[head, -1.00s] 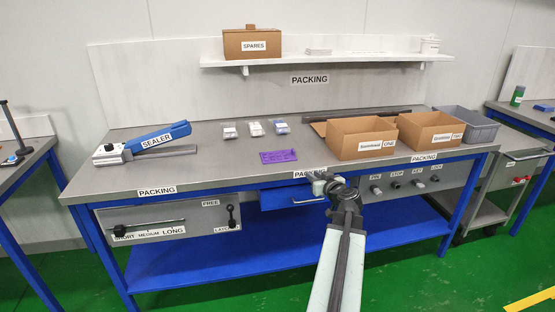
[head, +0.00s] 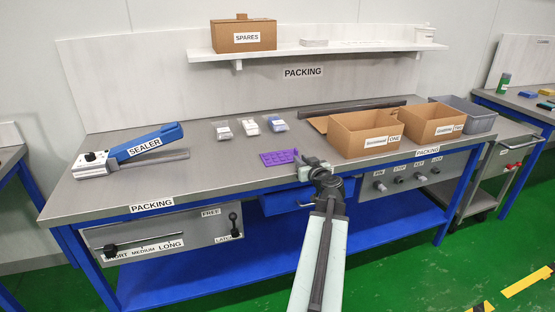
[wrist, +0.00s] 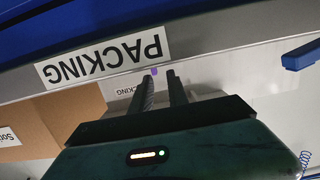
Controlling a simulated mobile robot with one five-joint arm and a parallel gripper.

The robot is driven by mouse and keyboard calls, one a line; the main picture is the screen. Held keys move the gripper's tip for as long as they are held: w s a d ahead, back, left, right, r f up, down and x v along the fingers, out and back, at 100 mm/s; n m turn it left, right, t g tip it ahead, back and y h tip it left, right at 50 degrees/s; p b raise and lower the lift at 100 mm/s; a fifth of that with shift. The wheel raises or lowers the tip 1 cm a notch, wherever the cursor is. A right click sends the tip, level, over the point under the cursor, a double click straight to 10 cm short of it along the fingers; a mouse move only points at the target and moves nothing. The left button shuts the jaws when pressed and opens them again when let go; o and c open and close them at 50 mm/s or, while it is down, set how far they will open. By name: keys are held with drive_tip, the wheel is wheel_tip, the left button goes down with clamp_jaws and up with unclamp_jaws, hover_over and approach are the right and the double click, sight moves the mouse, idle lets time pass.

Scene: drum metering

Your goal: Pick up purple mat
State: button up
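The purple mat (head: 279,157) lies flat on the grey packing table near its front edge, left of the open boxes. My gripper (head: 309,166) is at the front edge of the table, just right of the mat in the head view. The head view does not show clearly how high the fingers are above the table.
Two open cardboard boxes (head: 365,134) stand right of the mat. Small packets (head: 250,126) lie behind it. The blue sealer (head: 150,142) stands at the left. A shelf (head: 340,48) with a spares box is behind. The table between the sealer and mat is clear.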

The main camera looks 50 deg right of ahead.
sight(297, 152)
drive_tip(key=x, duration=0.4)
drive_tip(key=d+x, duration=0.1)
drive_tip(key=x, duration=0.2)
drive_tip(key=shift+s+d+r, duration=0.1)
drive_tip(key=shift+s+r, duration=0.15)
drive_tip(key=shift+r, duration=0.05)
clamp_jaws()
idle(1.1)
